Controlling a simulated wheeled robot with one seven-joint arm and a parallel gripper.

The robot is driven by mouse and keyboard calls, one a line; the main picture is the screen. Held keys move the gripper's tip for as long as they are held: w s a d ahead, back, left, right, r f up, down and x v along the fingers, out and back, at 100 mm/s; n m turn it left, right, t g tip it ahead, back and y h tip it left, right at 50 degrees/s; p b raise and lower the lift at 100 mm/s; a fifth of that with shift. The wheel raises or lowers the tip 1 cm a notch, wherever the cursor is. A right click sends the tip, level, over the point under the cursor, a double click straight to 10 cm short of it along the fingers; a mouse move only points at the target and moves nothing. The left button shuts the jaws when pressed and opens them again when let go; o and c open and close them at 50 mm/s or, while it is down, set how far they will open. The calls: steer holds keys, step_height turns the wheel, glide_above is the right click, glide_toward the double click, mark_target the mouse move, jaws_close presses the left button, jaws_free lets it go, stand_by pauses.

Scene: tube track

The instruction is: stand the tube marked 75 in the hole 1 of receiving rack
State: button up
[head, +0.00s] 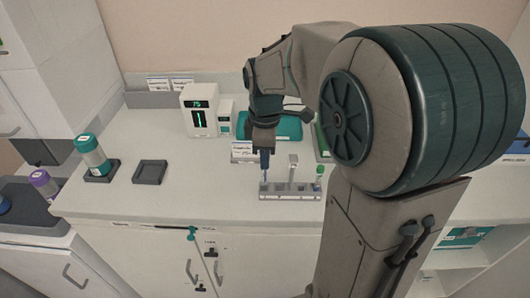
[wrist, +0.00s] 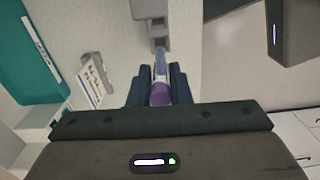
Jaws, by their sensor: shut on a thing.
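My gripper (head: 264,158) points down over the left end of a grey rack (head: 290,194) on the counter. It is shut on a tube with a purple cap (wrist: 160,95). The tube's clear body (wrist: 160,65) reaches past the fingertips toward the rack, which shows in part in the wrist view (wrist: 150,9). The tube's lower end is at the rack's left end; I cannot tell whether it is inside a hole. Neither the tube's marking nor the hole numbers are readable.
A teal tray (head: 287,127) lies behind the rack. A teal-capped jar (head: 91,152) and an empty dark square holder (head: 150,172) are at left. Counter between holder and rack is clear.

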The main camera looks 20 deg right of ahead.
steer(key=shift+f, duration=0.55)
steer(key=shift+d+f+b, duration=0.1)
steer(key=shift+f+b, duration=0.45)
steer(key=shift+b, duration=0.05)
stand_by(0.8)
steer(key=shift+f, duration=0.35)
steer(key=shift+f+b, duration=0.25)
steer(key=shift+b, duration=0.15)
steer(key=shift+f+b, duration=0.35)
steer(key=shift+f, duration=0.1)
steer(key=o, duration=0.8)
steer(key=shift+r, duration=0.15)
